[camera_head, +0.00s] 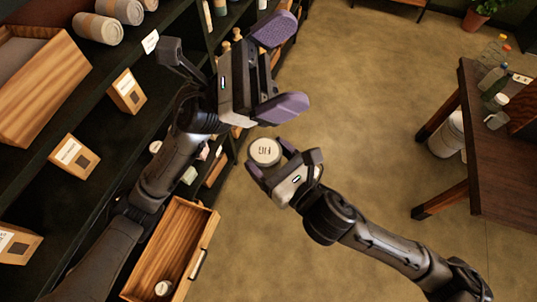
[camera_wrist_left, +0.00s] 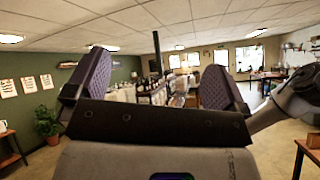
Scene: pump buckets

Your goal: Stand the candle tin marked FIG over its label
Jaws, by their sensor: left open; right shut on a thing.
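The candle tin (camera_head: 264,151) is round with a pale lid, and its dark lettering looks like FIG upside down. My right gripper (camera_head: 268,158) is shut on it, holding it in the air above the floor in the head view. My left gripper (camera_head: 278,69) is open and empty above the tin in that picture, its purple fingertips wide apart. Those fingers also frame the left wrist view (camera_wrist_left: 148,88), with only the room between them. I cannot make out the FIG label in either view.
Dark shelves (camera_head: 105,130) on the left carry small boxes (camera_head: 75,155), rolls and a wooden crate (camera_head: 45,85). An open wooden drawer (camera_head: 205,240) below holds another small round tin (camera_head: 163,288). A dark table (camera_head: 490,150) with bottles stands right. Open floor lies between.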

